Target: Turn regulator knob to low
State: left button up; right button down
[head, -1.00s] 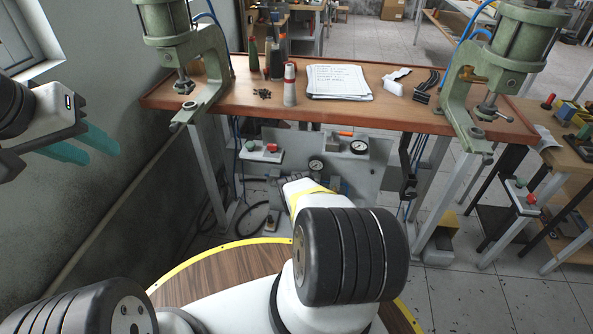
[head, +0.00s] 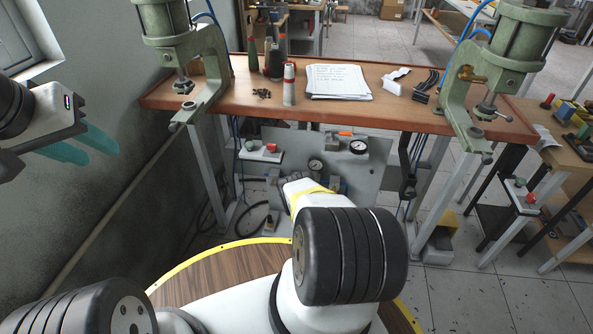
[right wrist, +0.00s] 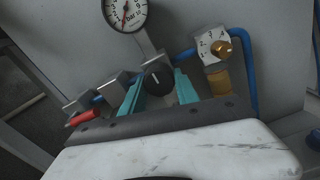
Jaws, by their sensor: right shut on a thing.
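A black round knob (right wrist: 157,80) with a white pointer line sits on the grey panel in the right wrist view. The teal fingers of my right gripper (right wrist: 157,90) are on both sides of it and shut on it. The pointer line stands nearly upright, slightly tilted. A white pressure gauge (right wrist: 125,12) marked bar is above, its red needle pointing down. In the head view my right gripper is hidden behind my own arm. My left gripper (head: 92,150), with teal fingers apart, is empty in the air at the left, away from the panel.
Beside the knob is a numbered dial with a brass knob (right wrist: 224,48). A red-tipped part (right wrist: 84,118) is at the left. Above the panel is a wooden bench (head: 235,108) with two green presses, papers (head: 338,82) and a bottle (head: 289,88). A wall stands at the left.

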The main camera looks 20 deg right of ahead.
jog(key=c, duration=0.9)
grip_release()
jog(key=v, duration=0.8)
